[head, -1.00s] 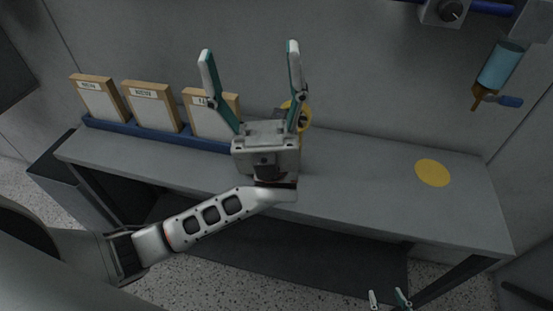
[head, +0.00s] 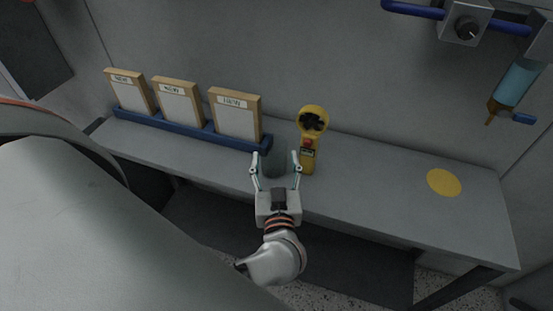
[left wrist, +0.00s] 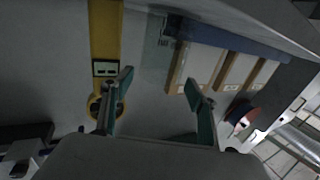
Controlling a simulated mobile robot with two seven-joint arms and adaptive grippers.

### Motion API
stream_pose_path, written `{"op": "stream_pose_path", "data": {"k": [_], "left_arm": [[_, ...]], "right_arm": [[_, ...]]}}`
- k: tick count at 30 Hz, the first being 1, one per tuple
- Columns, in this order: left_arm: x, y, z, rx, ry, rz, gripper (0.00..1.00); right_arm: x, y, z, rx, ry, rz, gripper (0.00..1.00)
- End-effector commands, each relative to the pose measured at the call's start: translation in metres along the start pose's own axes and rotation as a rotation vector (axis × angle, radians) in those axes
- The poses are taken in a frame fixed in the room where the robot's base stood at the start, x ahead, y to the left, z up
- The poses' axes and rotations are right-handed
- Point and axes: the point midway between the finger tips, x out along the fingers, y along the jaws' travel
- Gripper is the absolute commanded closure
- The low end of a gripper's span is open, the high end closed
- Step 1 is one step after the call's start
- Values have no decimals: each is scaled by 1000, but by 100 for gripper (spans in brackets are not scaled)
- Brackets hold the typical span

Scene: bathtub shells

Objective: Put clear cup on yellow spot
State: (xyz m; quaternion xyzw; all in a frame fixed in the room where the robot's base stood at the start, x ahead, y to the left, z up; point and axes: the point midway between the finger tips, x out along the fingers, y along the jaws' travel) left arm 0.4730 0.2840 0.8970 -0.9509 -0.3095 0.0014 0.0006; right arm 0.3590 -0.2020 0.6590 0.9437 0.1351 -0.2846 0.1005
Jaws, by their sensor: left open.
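The clear cup (head: 274,164) is a dim see-through shape near the front of the grey shelf in the head view. In the left wrist view the clear cup (left wrist: 158,45) shows faintly ahead of the fingers. My left gripper (head: 275,156) is open, its fingertips apart on either side of the cup in the head view; I cannot tell whether they touch it. Its fingers also show spread in the left wrist view (left wrist: 157,82). The yellow spot (head: 444,182) is a flat, bare disc on the shelf's right part. My right gripper is out of view.
A yellow handheld meter (head: 308,142) stands just right of the cup, close to my left gripper. Several wood-framed cards (head: 236,117) sit in a blue rack (head: 190,132) at the back left. The shelf (head: 375,175) is clear between meter and spot.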

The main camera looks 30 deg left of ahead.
Motion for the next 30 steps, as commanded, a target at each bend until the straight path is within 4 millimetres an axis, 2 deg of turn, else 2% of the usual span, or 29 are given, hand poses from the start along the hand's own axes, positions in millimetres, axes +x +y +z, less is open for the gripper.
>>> {"op": "stream_pose_path", "data": {"k": [13, 23, 26, 29, 30], "left_arm": [[55, -1, 0, 0, 4, 1, 42], [61, -1, 0, -2, 1, 0, 42], [61, -1, 0, -2, 1, 0, 68], [61, -1, 0, -2, 2, 0, 69], [61, -1, 0, -2, 2, 0, 72]], "right_arm": [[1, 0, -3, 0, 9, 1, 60], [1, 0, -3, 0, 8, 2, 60], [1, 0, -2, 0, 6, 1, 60], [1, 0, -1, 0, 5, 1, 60], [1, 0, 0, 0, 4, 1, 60]]}}
